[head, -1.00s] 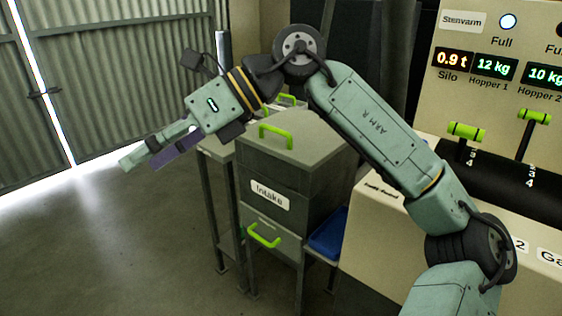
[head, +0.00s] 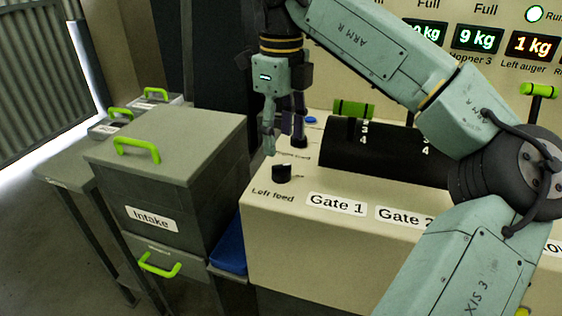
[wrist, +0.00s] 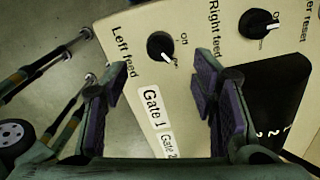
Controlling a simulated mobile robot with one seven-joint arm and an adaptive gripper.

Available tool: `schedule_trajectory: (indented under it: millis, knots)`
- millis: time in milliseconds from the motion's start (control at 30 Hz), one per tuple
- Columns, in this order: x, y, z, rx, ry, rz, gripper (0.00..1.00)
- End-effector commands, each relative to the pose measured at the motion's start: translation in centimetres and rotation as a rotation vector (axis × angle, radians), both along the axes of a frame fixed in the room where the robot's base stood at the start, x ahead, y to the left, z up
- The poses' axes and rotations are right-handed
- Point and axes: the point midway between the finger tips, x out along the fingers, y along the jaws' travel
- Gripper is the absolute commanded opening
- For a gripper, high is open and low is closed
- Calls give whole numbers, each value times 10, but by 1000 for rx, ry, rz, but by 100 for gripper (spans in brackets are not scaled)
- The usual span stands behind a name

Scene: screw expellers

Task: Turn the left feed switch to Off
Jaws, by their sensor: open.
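The left feed switch (head: 282,173) is a black round knob on the cream panel, behind its "Left feed" label. It also shows in the wrist view (wrist: 160,46), where its white pointer aims down and right, at the small mark that seems to read "On"; the "Off" mark is above that. My gripper (head: 285,138) points down over the panel's left end, above the knob and apart from it. In the wrist view my gripper (wrist: 160,80) is open, with nothing between its fingers, and the knob lies beyond the fingertips, between their lines.
The right feed knob (wrist: 258,24) is close by. A black cylinder (head: 370,148) with a green-handled lever (head: 352,108) stands to the right. The grey Intake box (head: 170,165) and blue tray (head: 230,250) are left of the panel.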

Motion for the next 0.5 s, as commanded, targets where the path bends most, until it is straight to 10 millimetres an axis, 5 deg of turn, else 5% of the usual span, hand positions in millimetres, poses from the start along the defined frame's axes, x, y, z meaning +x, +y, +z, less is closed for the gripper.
schedule_trajectory:
  millis: [200,500]
  knots:
    - [-1,0,-42,2,3,2,53]
    - [0,0,-69,1,0,1,53]
